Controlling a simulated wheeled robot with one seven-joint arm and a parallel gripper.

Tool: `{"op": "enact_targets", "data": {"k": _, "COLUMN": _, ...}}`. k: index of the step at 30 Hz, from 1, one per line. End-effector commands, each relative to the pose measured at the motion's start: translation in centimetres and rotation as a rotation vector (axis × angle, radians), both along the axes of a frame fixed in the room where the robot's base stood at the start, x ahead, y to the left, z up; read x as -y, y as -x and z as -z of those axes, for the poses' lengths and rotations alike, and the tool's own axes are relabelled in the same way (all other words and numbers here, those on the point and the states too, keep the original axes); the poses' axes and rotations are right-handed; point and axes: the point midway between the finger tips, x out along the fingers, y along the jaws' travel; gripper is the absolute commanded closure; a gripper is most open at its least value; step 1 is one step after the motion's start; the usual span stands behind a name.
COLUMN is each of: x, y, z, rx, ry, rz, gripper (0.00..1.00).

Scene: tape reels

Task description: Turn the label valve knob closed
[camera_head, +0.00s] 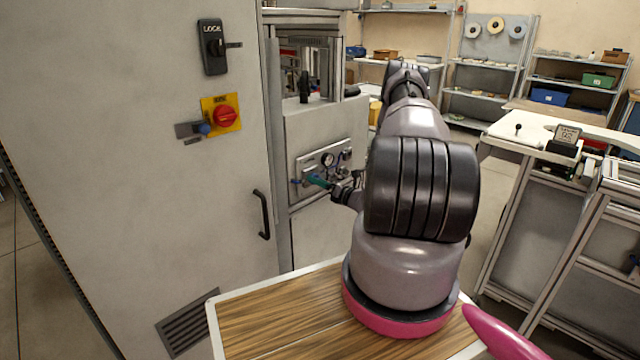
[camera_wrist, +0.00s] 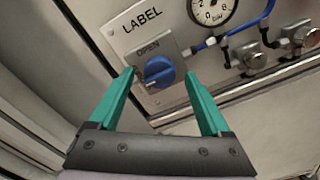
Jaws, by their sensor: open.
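The label valve knob (camera_wrist: 159,73) is a round blue knob on a light plate below the word LABEL, with OPEN printed above it in the wrist view. The plate sits on a panel (camera_head: 318,158) on the front of the grey machine. My gripper (camera_wrist: 168,72) has two green fingers, spread open with the knob between their tips in the picture. The left fingertip lies close to the knob's left side; I cannot tell whether it touches. In the head view my gripper (camera_head: 312,180) is at the panel, and it hides the knob or blends with it.
A pressure gauge (camera_wrist: 212,8), blue tubing (camera_wrist: 236,32) and metal fittings (camera_wrist: 248,53) are right of the knob. A cabinet door with a black handle (camera_head: 262,214) and a red rotary switch (camera_head: 226,117) stands left of the panel. A worktable (camera_head: 548,132) is at right.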

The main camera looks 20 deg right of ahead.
Motion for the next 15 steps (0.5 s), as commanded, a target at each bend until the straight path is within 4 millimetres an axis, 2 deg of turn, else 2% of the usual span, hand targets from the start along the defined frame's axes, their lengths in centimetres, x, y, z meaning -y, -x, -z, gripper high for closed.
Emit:
{"op": "enact_targets", "data": {"k": 5, "x": 0.7, "y": 1.7, "z": 0.0, "rx": -0.001, "ry": -0.002, "rz": 0.003, "gripper": 0.19}}
{"op": "enact_targets", "data": {"k": 15, "x": 3.0, "y": 7.9, "z": 0.0, "rx": -0.001, "ry": -0.002, "rz": 0.004, "gripper": 0.19}}
